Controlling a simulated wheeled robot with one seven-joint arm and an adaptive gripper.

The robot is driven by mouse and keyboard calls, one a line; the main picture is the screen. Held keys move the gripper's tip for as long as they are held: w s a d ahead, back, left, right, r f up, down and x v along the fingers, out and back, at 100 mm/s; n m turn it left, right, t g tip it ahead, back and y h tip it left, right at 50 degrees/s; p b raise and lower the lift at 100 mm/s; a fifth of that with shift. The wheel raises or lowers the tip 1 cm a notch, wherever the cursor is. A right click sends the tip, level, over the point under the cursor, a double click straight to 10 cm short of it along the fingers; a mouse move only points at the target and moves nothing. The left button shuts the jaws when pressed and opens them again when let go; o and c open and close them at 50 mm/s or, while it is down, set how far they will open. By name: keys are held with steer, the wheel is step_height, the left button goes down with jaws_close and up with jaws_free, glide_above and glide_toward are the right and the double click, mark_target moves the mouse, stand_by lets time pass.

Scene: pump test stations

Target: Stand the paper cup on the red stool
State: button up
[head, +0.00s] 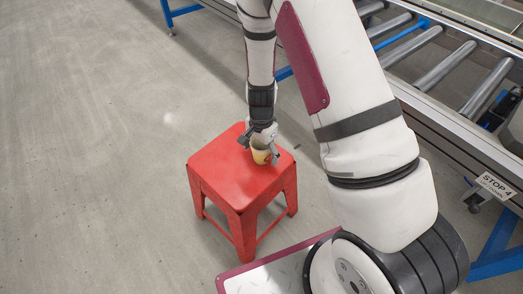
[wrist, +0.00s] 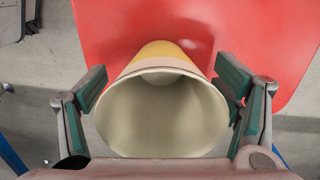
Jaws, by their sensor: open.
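The paper cup (head: 261,155) is yellow and cream and stands upright on the seat of the red stool (head: 213,165), toward the seat's right side. In the wrist view I look into the open mouth of the cup (wrist: 162,115), with the red seat (wrist: 255,25) beyond it. My gripper (head: 260,148) is open, with one finger on each side of the cup. In the wrist view the green-padded fingers of my gripper (wrist: 163,100) look apart from the cup on the left; on the right the pad is very near the rim, and I cannot tell whether it touches.
A roller conveyor (head: 440,70) runs along the right, with a "STOP 4" sign (head: 495,186) on its side and blue legs. The grey floor (head: 90,160) left of the stool is clear.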

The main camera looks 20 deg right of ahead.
step_height(320, 180, up, 12)
steer(key=r+p, duration=0.1)
steer(key=p, duration=0.4)
steer(key=s+a+r+n+y, duration=0.1)
steer(key=s+r+n, duration=0.3)
steer(key=r, duration=0.6)
steer(key=s+a+r+n+y, duration=0.1)
steer(key=s+a+r+n, duration=0.1)
steer(key=s+r, duration=0.65)
steer(key=s+d+r+n+h, duration=0.1)
steer(key=s+r+n, duration=0.2)
steer(key=s, duration=0.7)
steer(key=s+d+r+n+h, duration=0.1)
steer(key=s+d+r+n, duration=0.1)
steer(key=s+r, duration=0.4)
steer(key=s+n, duration=0.1)
steer(key=s, duration=0.3)
steer(key=shift+n, duration=0.4)
steer(key=shift+w+d+r+t, duration=0.1)
steer(key=shift+r+t, duration=0.05)
steer(key=shift+t, duration=0.15)
